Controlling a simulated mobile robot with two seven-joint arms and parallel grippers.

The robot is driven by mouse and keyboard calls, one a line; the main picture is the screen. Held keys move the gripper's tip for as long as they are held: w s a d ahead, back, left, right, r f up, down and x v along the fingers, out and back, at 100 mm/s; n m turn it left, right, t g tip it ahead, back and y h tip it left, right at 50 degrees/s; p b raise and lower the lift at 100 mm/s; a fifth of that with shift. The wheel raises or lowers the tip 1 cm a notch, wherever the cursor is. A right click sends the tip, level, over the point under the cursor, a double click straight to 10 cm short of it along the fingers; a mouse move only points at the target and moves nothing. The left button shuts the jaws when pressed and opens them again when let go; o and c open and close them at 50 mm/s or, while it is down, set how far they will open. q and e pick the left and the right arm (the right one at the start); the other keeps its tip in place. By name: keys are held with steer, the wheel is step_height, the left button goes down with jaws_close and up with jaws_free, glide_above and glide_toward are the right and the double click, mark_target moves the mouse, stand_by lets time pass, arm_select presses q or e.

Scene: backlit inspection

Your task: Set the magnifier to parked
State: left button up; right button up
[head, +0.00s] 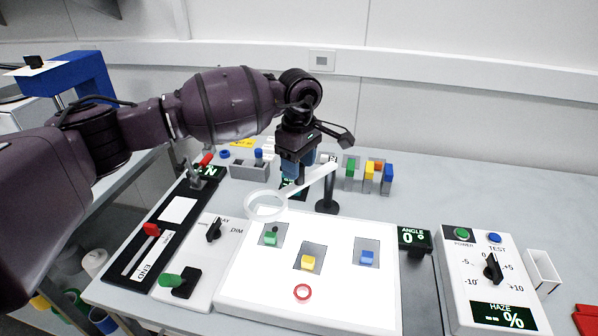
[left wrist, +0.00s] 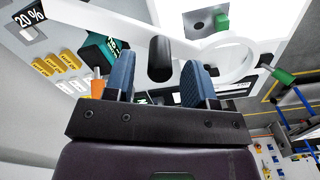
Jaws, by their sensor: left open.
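The magnifier is a white ring (head: 266,206) on a white arm (head: 316,177), carried by a black post (head: 327,197) behind the light panel. Its ring hangs over the panel's back left part. My left gripper (head: 297,178) is above the magnifier's arm, pointing down, with blue fingers. In the left wrist view the fingers are open, with a black cylindrical knob (left wrist: 160,60) between them and gaps on both sides. The ring (left wrist: 230,57) shows right of the fingers there. The angle display (head: 412,237) reads 0°. My right gripper is not in view.
The white light panel (head: 245,296) has recesses with green, yellow and blue blocks and a red ring (head: 302,292). A haze meter (head: 492,275) stands right. A dimmer box (head: 205,255) stands left. Coloured blocks (head: 369,171) stand behind the post.

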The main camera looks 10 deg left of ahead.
arm_select(q)
steer(key=shift+f, duration=1.3)
jaws_close()
